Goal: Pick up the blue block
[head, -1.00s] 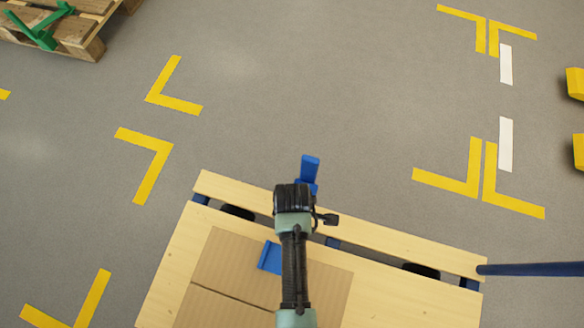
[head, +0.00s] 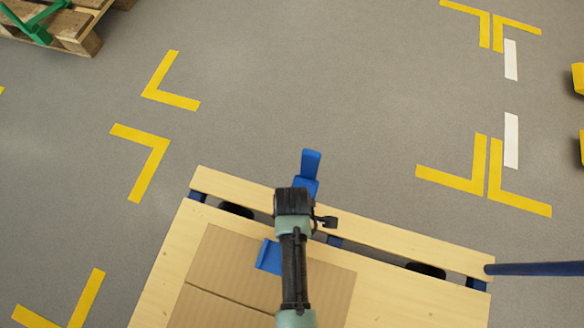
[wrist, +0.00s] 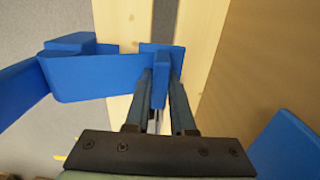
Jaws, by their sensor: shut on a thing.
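My gripper (wrist: 160,90) is shut on a blue block (wrist: 90,75). In the wrist view the block's narrow end sits between the two fingertips, and its wider body stretches left. In the head view the block (head: 310,165) sticks out past my gripper (head: 300,195), at the far edge of the wooden table; my wrist hides the fingertips. A second blue piece (head: 270,256) lies on the cardboard left of my arm. A blue piece also shows at the lower right of the wrist view (wrist: 290,150).
The wooden table (head: 410,300) has a cardboard sheet (head: 215,265) on it and a slot near its far edge. A blue bar (head: 540,269) extends from its right end. Grey floor with yellow marks lies beyond. A pallet (head: 80,28) stands at top left.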

